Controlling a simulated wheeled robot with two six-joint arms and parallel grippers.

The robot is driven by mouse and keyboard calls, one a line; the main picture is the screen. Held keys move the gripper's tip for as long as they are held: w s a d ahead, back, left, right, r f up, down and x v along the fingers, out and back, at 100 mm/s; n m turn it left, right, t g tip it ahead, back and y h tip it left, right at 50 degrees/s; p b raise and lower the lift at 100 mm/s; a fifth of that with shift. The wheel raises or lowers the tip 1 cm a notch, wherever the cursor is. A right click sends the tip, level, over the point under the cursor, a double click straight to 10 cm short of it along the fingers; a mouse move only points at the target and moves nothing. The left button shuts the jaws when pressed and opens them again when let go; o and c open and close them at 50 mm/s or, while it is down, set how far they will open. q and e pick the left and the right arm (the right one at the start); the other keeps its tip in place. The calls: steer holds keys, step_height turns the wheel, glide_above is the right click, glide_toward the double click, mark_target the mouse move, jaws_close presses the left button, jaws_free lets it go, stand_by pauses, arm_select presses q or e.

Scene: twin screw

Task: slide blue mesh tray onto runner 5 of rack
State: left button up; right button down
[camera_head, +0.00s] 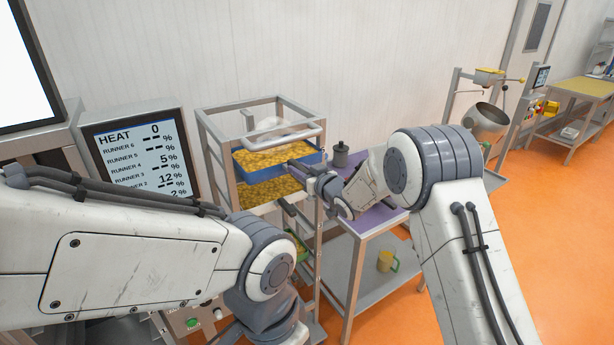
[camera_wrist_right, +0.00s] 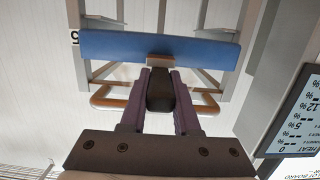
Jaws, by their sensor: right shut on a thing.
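The blue mesh tray (camera_head: 275,172) holds a layer of yellow pieces and sits level in the upper part of the metal rack (camera_head: 238,113). My right gripper (camera_head: 318,178) is at the tray's right side, shut on its handle. In the right wrist view, the fingers (camera_wrist_right: 160,92) close on the handle at the middle of the tray's blue front wall (camera_wrist_right: 160,46). A label 5 (camera_wrist_right: 75,38) shows on the rack post beside the wall's left end. The runners under the tray are hidden.
Another layer of yellow pieces (camera_head: 266,191) lies below the blue tray in the rack. A screen (camera_head: 140,155) listing runner percentages stands left. A purple-topped table (camera_head: 375,218) with a dark canister (camera_head: 340,155) stands right; a yellow jug (camera_head: 386,260) is on its lower shelf.

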mark_target(283, 161)
steer(key=shift+r+p+x, duration=0.1)
steer(key=shift+r+x, duration=0.2)
steer(key=shift+x, duration=1)
steer(key=shift+r+p+x, duration=0.1)
steer(key=shift+r+x, duration=0.15)
steer(key=shift+x, duration=1.1)
steer(key=shift+r+p+x, duration=0.1)
steer(key=shift+r+x, duration=0.2)
steer(key=shift+x, duration=1)
steer(key=shift+w+a+f+b, duration=0.1)
steer(key=shift+f+b, duration=0.6)
steer(key=shift+f, duration=0.15)
steer(key=c, duration=0.6)
jaws_free()
steer(key=shift+c, duration=0.2)
steer(key=shift+o, duration=0.4)
steer(key=shift+f, duration=0.1)
